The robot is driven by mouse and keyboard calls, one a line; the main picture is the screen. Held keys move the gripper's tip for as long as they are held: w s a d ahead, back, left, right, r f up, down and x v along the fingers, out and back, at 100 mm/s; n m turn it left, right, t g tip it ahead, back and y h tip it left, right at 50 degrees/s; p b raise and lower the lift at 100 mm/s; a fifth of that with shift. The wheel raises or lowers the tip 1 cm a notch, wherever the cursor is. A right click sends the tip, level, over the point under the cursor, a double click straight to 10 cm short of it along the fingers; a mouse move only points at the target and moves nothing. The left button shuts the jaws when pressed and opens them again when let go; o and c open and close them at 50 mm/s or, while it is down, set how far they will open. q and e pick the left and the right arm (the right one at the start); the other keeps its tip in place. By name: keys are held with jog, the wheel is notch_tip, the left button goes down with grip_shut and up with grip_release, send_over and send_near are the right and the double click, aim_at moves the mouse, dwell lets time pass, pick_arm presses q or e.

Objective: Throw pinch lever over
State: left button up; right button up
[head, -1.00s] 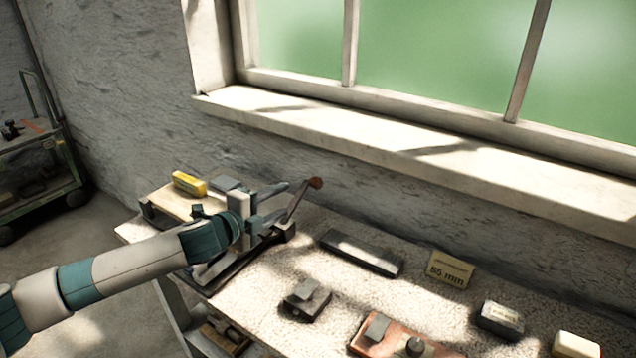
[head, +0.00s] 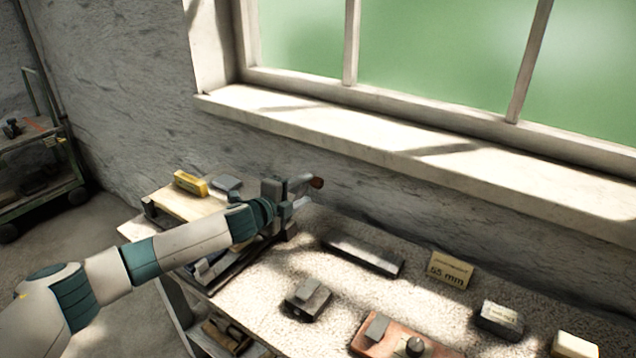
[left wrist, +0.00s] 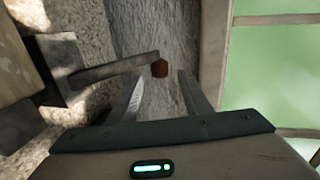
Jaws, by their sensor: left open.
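The lever is a grey bar with a reddish-brown knob (head: 317,182), on a device at the back left of the bench. My left gripper (head: 302,192) is at the lever's knob end, and the arm hides much of the device. In the left wrist view, the lever's grey bar (left wrist: 108,71) runs in from the left and its brown knob (left wrist: 159,68) shows just beyond and between the open fingertips (left wrist: 160,78). I see no contact between fingers and knob. My right gripper is not in view.
A yellow block (head: 190,183) lies on a board at the bench's left end. A dark flat bar (head: 362,254), a "55 mm" card (head: 451,270) and several small blocks lie to the right. The wall and window sill (head: 400,150) stand close behind.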

aim_at(315, 184)
pick_arm(q)
jog(key=x, duration=0.5)
jog(key=shift+w+d, duration=0.1)
jog(key=shift+x, duration=1.05)
jog(key=shift+w, duration=0.1)
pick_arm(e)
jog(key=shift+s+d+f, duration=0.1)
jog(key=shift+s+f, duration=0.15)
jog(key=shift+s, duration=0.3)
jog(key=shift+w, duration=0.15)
pick_arm(q)
jog(key=shift+f, duration=0.1)
grip_shut()
